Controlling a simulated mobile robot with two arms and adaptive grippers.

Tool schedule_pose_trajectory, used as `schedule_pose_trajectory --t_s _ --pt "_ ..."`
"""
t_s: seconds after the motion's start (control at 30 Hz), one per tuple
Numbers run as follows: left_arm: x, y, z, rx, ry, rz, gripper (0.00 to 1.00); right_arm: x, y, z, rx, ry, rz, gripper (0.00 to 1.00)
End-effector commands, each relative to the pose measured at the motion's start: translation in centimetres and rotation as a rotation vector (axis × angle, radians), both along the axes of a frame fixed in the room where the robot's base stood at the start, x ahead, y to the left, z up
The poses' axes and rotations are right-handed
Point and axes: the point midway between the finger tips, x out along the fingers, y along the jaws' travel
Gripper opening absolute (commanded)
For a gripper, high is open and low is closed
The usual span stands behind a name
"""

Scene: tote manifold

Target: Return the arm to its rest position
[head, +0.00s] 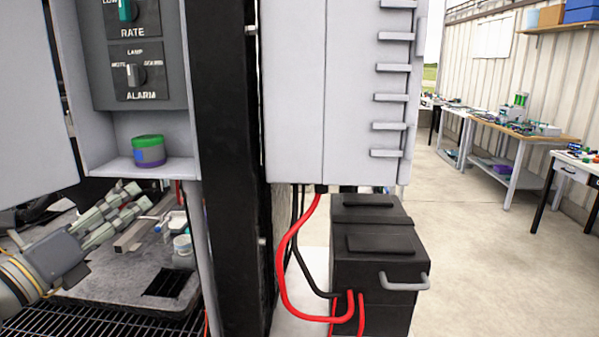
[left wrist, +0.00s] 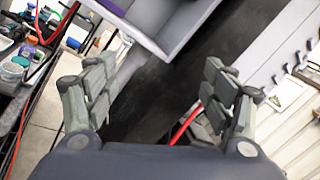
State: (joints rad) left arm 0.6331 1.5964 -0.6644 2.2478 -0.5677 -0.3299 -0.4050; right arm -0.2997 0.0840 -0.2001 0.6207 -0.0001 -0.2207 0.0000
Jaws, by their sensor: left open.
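My left gripper (head: 128,211) shows at the lower left of the head view, in front of the cabinet and below its shelf. Its fingers are apart and nothing is between them. In the left wrist view the two fingers of the left gripper (left wrist: 158,92) are spread wide with a dark panel and a red cable behind them. The right gripper is in neither view.
An open grey cabinet (head: 98,140) holds a green-and-purple container (head: 148,151) on its shelf. A black post (head: 225,150) stands beside it. A black box (head: 375,262) with red cables (head: 285,270) stands right of the post. Open floor (head: 480,270) lies at right.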

Motion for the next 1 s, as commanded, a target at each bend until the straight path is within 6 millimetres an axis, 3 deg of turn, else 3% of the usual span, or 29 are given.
schedule_pose_trajectory --t_s 0.03,0.1,0.3,0.57,0.67,0.8,1.0 --pt "0.4 -1.5 -1.8 -0.111 0.038 -0.012 0.76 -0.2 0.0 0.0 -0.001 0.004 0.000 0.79" --pt "0.8 -2.5 -3.8 -0.261 0.087 -0.001 0.76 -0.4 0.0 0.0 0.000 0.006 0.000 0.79" --pt "0.9 -4.0 -10.6 -0.688 0.257 0.092 0.76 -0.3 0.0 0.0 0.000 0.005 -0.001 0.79" --pt "-2.3 -4.2 -22.2 -1.210 0.530 0.361 0.76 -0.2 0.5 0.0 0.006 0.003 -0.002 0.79" --pt "-4.9 -4.2 -27.2 -1.394 0.640 0.507 0.76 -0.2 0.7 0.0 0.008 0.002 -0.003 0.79" --pt "-10.1 -4.8 -34.0 -1.628 0.795 0.751 0.76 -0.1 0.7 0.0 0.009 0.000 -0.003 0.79" --pt "-18.8 -6.4 -41.3 -1.872 0.975 1.117 0.76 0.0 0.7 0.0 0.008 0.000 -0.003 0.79"
